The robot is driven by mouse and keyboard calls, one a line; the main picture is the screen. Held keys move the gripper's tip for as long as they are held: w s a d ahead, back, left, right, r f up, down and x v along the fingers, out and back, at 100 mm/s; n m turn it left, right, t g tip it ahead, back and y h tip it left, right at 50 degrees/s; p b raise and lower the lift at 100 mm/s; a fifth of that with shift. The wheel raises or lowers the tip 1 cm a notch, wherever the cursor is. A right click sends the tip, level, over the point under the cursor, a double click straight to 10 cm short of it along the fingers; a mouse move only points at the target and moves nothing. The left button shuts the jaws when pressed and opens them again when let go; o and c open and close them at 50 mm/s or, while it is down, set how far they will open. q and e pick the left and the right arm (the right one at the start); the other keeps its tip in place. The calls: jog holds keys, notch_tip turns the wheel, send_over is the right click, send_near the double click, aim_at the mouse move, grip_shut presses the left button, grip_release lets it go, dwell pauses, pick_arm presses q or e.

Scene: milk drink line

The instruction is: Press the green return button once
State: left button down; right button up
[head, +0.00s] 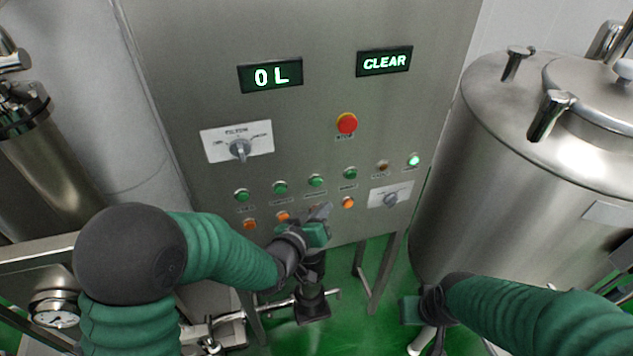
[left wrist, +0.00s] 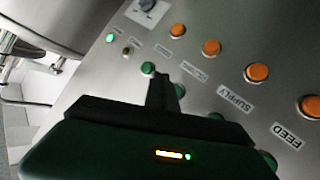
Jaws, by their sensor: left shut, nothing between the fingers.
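The control panel has a row of green buttons with small labels. I cannot read which one is marked return. The third green button (head: 316,180) and the fourth green button (head: 350,173) are just above my left gripper (head: 320,212). The left gripper is shut and empty, its tip pointing at the panel and covering part of the lower orange row. In the left wrist view the fingers (left wrist: 160,80) show beside a green button (left wrist: 148,68); whether they touch the panel I cannot tell. My right gripper (head: 414,308) hangs low at the right, its fingers unclear.
Orange buttons (head: 348,202) sit below the green ones. A lit green lamp (head: 414,160), a red stop button (head: 347,123), and selector knobs (head: 240,149) are on the panel. Displays read "0 L" (head: 270,76) and "CLEAR" (head: 384,61). A steel tank (head: 480,180) stands at the right.

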aim_at(317, 192)
pick_arm(q)
jog(key=w, duration=0.4)
jog(key=shift+w+a+f, duration=0.1)
jog(key=shift+w+a, duration=0.3)
pick_arm(e)
jog(key=shift+w+d, duration=0.2)
jog(key=shift+d, duration=0.05)
pick_arm(q)
jog(key=shift+w+a, duration=0.15)
jog(key=shift+a, duration=0.15)
pick_arm(e)
jog(key=shift+w+a, duration=0.2)
jog(key=shift+a, duration=0.1)
pick_arm(q)
jog(key=shift+d, duration=0.15)
pick_arm(e)
jog(key=shift+s+d, duration=0.1)
jog(key=shift+d, duration=0.05)
dwell(0.5)
pick_arm(q)
jog(key=shift+w+a, duration=0.2)
jog(key=shift+w, duration=0.1)
